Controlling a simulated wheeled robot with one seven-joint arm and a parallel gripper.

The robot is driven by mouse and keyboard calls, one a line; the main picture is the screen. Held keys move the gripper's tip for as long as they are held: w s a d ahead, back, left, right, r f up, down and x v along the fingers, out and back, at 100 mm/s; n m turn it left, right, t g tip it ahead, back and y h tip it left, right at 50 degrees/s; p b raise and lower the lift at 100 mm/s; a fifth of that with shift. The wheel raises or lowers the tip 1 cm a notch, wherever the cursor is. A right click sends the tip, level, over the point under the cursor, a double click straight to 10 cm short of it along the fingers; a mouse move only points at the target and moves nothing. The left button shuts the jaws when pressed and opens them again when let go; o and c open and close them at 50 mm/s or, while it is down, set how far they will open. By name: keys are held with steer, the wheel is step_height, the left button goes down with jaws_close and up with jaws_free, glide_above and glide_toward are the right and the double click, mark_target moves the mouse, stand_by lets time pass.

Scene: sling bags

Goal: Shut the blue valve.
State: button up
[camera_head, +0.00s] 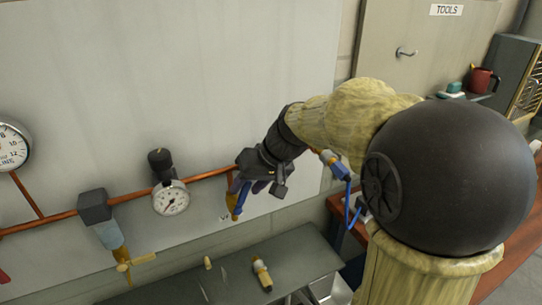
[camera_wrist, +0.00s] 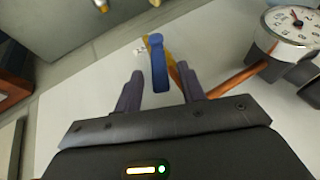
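The blue valve (camera_wrist: 158,62) is a blue lever on a brass-coloured body, on the copper pipe against the pale wall panel. In the head view the blue valve (camera_head: 244,193) is partly hidden by my gripper (camera_head: 251,187). In the wrist view my gripper (camera_wrist: 160,74) is open, with one dark finger on each side of the blue lever. Gaps show between the lever and both fingers, so it does not look gripped. I cannot tell exactly how far the lever reaches in between the fingers.
A round gauge (camera_head: 171,197) sits on the copper pipe (camera_head: 68,215) left of the valve. Further left is a tap with a yellow handle (camera_head: 135,261). A grey bench (camera_head: 300,257) with small fittings lies below.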

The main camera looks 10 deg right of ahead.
steer(key=v, duration=1.5)
steer(key=shift+s+d+r+p, duration=0.2)
steer(key=shift+r+p, duration=0.05)
steer(key=shift+p, duration=0.05)
steer(key=shift+w+a+p, duration=0.1)
steer(key=shift+a+p, duration=0.1)
steer(key=shift+p, duration=0.2)
steer(key=c, duration=0.7)
steer(key=a+g+h+p, duration=0.1)
steer(key=p, duration=0.1)
steer(key=w+a+g+h+p, duration=0.1)
steer(key=a+p, duration=0.1)
steer(key=w+a+h+p, duration=0.1)
steer(key=p, duration=0.2)
steer(key=shift+w+a+f+g, duration=0.2)
steer(key=shift+a+f+g, duration=0.1)
steer(key=shift+a+g, duration=0.1)
jaws_close()
steer(key=w+a+f+n+h+p, duration=0.1)
steer(key=a+h+p, duration=0.3)
steer(key=a+p, duration=0.2)
steer(key=shift+a+h+p, duration=0.3)
steer(key=shift+a+p, duration=0.05)
steer(key=shift+a, duration=0.2)
steer(key=shift+w, duration=0.15)
